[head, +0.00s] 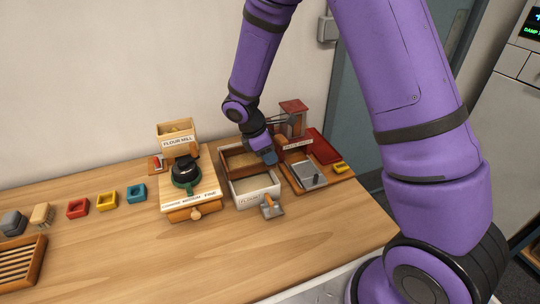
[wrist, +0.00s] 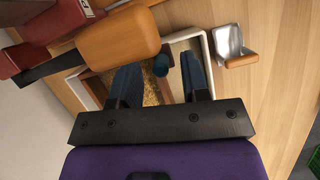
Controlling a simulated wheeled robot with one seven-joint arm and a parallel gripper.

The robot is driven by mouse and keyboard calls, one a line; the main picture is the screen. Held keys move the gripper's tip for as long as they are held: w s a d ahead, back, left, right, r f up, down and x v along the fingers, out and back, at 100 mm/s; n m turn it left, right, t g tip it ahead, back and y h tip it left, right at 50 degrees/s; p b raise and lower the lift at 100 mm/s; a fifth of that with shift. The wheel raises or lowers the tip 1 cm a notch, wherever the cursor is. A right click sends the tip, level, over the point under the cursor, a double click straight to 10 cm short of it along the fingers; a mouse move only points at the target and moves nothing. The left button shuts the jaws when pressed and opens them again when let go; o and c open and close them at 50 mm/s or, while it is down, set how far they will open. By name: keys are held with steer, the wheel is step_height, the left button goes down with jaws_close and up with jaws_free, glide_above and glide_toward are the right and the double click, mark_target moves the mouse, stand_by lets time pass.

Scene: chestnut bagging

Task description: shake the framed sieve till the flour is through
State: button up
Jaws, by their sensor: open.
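The framed sieve (head: 238,157) is a brown wooden frame at the back of the white flour box (head: 255,196), which bears a label. In the wrist view, part of its frame and tan, grainy contents (wrist: 151,93) show between my fingers. My gripper (head: 267,157) is over the sieve's right side, its fingers apart. In the wrist view, a dark blue knob (wrist: 160,66) lies between the open fingertips (wrist: 158,68), with gaps on both sides. Whether the knob is fixed to the sieve is hidden. How much flour lies in the white box cannot be told.
The flour mill (head: 190,185) stands left of the box. A scoop (head: 271,208) lies at the box's front. A grey-plated board (head: 308,172) and red tray (head: 324,147) are on the right. An orange-brown wooden handle (wrist: 122,38) is close to my gripper. The front table is clear.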

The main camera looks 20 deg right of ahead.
steer(key=v, duration=0.9)
steer(key=shift+r, duration=0.2)
